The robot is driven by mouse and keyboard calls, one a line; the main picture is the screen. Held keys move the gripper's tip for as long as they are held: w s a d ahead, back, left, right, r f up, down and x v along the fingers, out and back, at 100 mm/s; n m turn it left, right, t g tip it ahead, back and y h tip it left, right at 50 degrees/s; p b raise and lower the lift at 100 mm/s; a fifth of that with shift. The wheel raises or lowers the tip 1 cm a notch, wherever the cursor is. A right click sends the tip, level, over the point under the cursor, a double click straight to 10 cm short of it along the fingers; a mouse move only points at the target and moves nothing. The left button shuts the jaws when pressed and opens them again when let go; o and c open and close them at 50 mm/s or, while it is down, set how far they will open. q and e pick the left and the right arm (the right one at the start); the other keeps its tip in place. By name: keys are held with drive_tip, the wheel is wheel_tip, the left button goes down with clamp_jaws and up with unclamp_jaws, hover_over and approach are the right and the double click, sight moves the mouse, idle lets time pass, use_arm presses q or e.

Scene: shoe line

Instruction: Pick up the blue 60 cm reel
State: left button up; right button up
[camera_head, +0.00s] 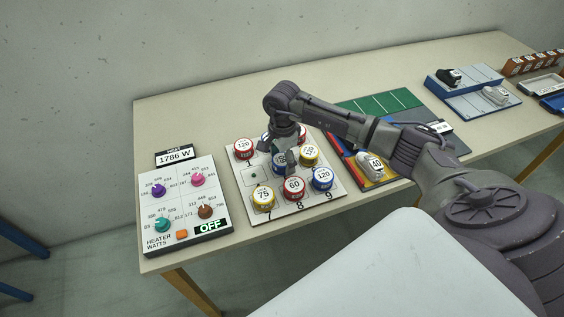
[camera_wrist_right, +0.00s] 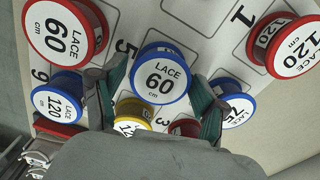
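The blue 60 cm reel (camera_wrist_right: 160,73) sits upright on the white numbered board (camera_head: 246,208), near the 5 mark. In the head view the blue reel (camera_head: 278,159) is partly covered by my right gripper (camera_head: 284,160). In the right wrist view my right gripper (camera_wrist_right: 156,94) is open, pointing down, with one green finger on each side of the reel. A gap shows on the left side; whether the right finger touches is unclear. My left gripper is not in view.
Close by stand a red 60 reel (camera_head: 294,188), a blue 120 reel (camera_head: 322,178), a yellow 75 reel (camera_head: 263,197), a red 120 reel (camera_head: 243,148) and another yellow reel (camera_head: 310,154). The heater panel (camera_head: 185,240) is left of the board; a shoe tray (camera_head: 376,182) is right.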

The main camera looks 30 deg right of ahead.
drive_tip(key=c, duration=0.7)
drive_tip(key=shift+r, duration=0.1)
drive_tip(key=shift+c, duration=0.2)
